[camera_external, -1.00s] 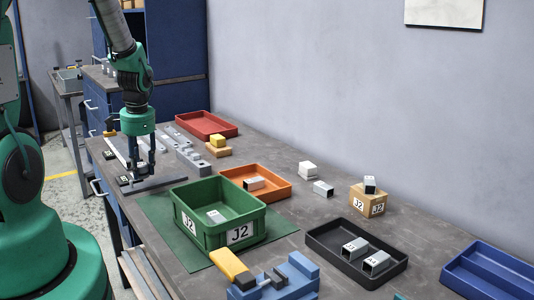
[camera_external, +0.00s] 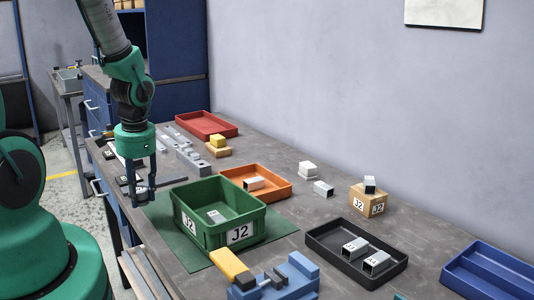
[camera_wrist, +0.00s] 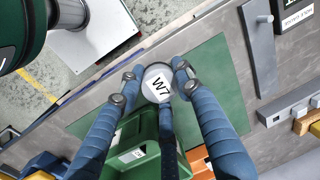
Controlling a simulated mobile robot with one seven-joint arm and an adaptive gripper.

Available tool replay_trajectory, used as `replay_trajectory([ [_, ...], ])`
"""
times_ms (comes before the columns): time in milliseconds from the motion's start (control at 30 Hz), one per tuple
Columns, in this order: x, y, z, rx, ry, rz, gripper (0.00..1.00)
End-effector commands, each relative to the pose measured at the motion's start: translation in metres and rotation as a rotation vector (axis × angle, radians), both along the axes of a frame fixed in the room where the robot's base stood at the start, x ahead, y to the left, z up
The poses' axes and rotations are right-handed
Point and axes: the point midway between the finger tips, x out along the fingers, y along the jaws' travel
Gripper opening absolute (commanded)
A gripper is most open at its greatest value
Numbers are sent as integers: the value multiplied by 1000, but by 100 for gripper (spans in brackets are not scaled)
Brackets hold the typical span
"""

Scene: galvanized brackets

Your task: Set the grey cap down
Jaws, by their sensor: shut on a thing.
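The grey cap (camera_wrist: 157,82) is round with a pale top marked W7. My gripper (camera_wrist: 156,78) is shut on it, with a fingertip on either side in the wrist view. In the external view my gripper (camera_external: 143,199) points down by the left corner of the green mat (camera_external: 160,222), left of the green bin. The cap cannot be made out there. In the wrist view the cap shows against the mat (camera_wrist: 213,82), just beyond the green bin (camera_wrist: 128,165). I cannot tell its height above the mat.
The green J2 bin (camera_external: 205,235) stands on the mat with a labelled piece inside. An orange tray (camera_external: 284,192) is behind it. A blue fixture (camera_external: 300,268) sits in front. A long grey bar (camera_external: 170,183) lies beyond my gripper. The bench's front edge is close on the left.

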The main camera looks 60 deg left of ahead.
Motion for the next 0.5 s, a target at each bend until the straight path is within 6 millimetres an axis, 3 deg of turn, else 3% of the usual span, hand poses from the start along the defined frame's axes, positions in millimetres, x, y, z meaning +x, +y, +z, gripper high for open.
replay_trajectory([
  [500,7,5,-1,1,-1,0,6],
])
